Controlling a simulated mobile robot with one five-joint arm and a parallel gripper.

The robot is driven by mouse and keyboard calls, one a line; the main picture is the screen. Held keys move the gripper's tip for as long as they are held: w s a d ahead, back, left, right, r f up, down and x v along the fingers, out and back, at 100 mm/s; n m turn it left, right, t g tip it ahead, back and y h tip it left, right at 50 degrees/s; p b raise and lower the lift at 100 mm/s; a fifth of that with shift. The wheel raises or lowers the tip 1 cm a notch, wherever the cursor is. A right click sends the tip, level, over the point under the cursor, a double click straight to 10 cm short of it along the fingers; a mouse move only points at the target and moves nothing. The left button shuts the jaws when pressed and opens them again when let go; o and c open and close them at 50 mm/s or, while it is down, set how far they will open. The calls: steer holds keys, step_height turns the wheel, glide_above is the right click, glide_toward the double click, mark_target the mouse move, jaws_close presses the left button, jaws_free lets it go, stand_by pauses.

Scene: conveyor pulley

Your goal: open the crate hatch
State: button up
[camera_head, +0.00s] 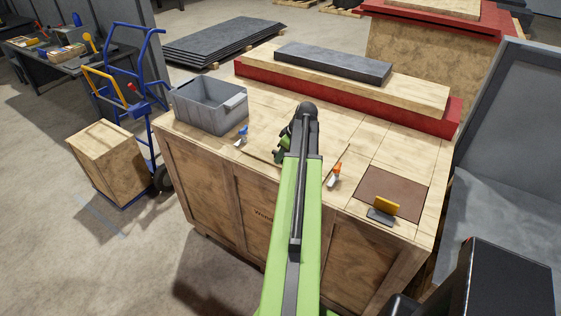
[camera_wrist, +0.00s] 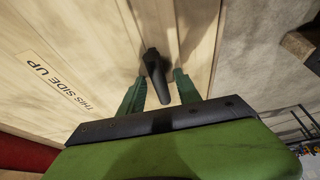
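The wooden crate (camera_head: 210,178) has a lighter hatch panel (camera_head: 335,128) set in the middle of its top, and it looks closed. In the head view my gripper (camera_head: 282,156) is over the hatch, partly hidden behind my arm. In the wrist view my gripper (camera_wrist: 160,92) has its two green fingers apart, one on each side of a black handle (camera_wrist: 154,68) that stands up from the light wood. A gap shows between handle and fingers. The printed words "THIS SIDE UP" (camera_wrist: 58,82) are left of it. The handle is hidden in the head view.
A blue-handled clip (camera_head: 241,136) and an orange-handled one (camera_head: 335,174) sit by the hatch's front corners. A grey bin (camera_head: 208,106) stands at left. A brown square (camera_head: 392,190) with a yellow block (camera_head: 387,205) lies at right. A red-edged platform (camera_head: 350,100) borders the back.

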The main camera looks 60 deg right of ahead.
jaws_close()
stand_by(1.3)
